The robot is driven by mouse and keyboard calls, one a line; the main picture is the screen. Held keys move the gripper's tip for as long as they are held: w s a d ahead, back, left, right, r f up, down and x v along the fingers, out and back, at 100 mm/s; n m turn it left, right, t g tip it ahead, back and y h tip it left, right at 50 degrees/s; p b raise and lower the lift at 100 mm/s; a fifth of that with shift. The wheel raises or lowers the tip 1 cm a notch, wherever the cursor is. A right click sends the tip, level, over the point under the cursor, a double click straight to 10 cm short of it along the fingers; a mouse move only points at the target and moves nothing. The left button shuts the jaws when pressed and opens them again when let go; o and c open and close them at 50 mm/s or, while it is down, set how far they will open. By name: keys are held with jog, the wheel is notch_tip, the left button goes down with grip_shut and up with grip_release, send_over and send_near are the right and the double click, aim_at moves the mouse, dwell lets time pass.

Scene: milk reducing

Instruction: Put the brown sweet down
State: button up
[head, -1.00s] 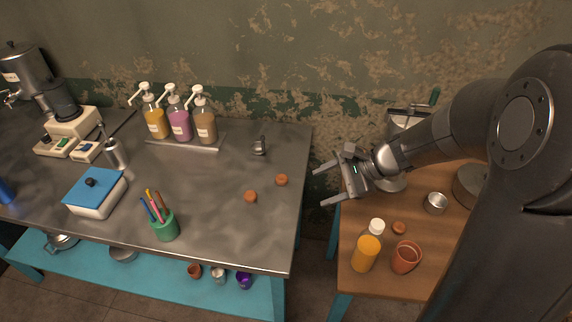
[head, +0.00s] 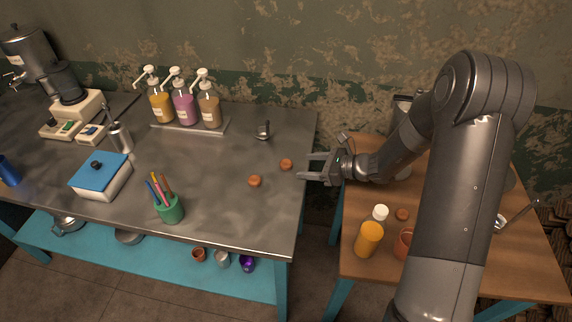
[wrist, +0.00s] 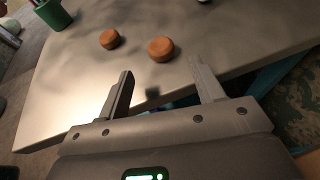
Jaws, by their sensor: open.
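Two small round orange-brown sweets lie apart on the grey metal table, one nearer the right edge (head: 286,165) and one to its left (head: 254,181). In the wrist view the sweets appear beyond the fingertips, one right of centre (wrist: 161,49) and one further left (wrist: 109,39). A third brown sweet (head: 402,214) lies on the wooden table. My gripper (head: 302,167) is open at the metal table's right edge, its fingers pointing left toward the nearer sweet. Nothing shows between the fingers in the wrist view (wrist: 160,82).
An orange bottle (head: 369,239) and a partly hidden terracotta cup (head: 403,243) stand on the wooden table. A green pen cup (head: 169,209), a blue-lidded box (head: 101,176) and pump bottles (head: 184,106) stand on the metal table. A gap separates the tables.

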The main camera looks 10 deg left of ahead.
aim_at(289, 163)
jog(key=x, duration=0.6)
jog(key=shift+w+a+r, duration=0.1)
jog(key=shift+w+a, duration=0.1)
jog(key=shift+a, duration=0.15)
jog(key=c, duration=1.1)
jog(key=shift+r, duration=0.15)
